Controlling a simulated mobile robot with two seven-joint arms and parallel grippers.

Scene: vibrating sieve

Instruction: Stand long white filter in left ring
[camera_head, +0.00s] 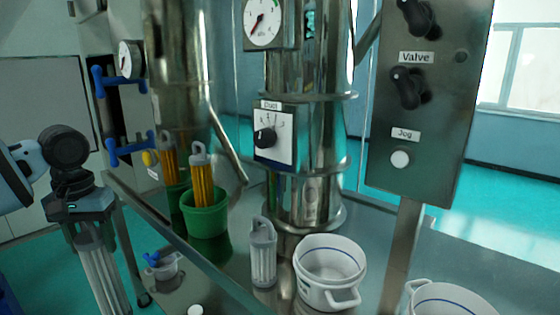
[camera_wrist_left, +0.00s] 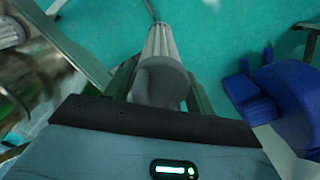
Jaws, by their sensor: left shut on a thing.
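The long white filter (camera_head: 103,270) hangs below my left gripper (camera_head: 88,215) at the left of the head view, beside the steel table. It is ribbed, tilted slightly, and its lower end is cut off by the picture edge. My left gripper is shut on its upper end. In the left wrist view the filter (camera_wrist_left: 159,42) points away from the gripper (camera_wrist_left: 158,85), with its dark grey cap between the fingers. I cannot make out for certain which part is the left ring. My right gripper is not in view.
Yellow filters (camera_head: 203,180) stand in green pots (camera_head: 206,217) on the steel table (camera_head: 225,262). A short grey-white filter (camera_head: 263,255) stands beside a white pot (camera_head: 329,270). Blue-handled clamps (camera_head: 125,149) stick out at the left. Teal floor lies below the filter.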

